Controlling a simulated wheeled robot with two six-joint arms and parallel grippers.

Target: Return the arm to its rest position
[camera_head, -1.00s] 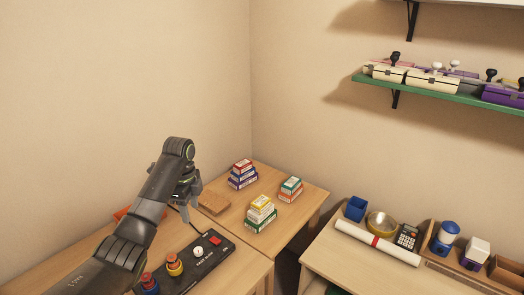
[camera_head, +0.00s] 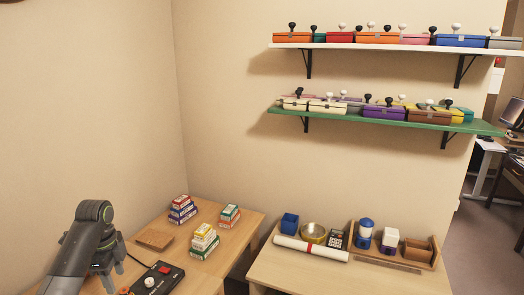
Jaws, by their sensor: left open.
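My left arm comes in at the lower left of the head view. Its gripper (camera_head: 106,278) hangs down over the left desk, beside a black control box (camera_head: 158,279) with a red button and a white knob. The fingers show only partly and hold nothing that I can see. My right gripper is not in view.
Stacks of small boxes (camera_head: 204,242) and a brown board (camera_head: 154,239) are on the left desk (camera_head: 232,246). The right desk (camera_head: 330,275) holds a white roll (camera_head: 310,248), a blue cup (camera_head: 289,223) and a wooden organizer (camera_head: 418,253). Shelves (camera_head: 390,124) with boxes hang above.

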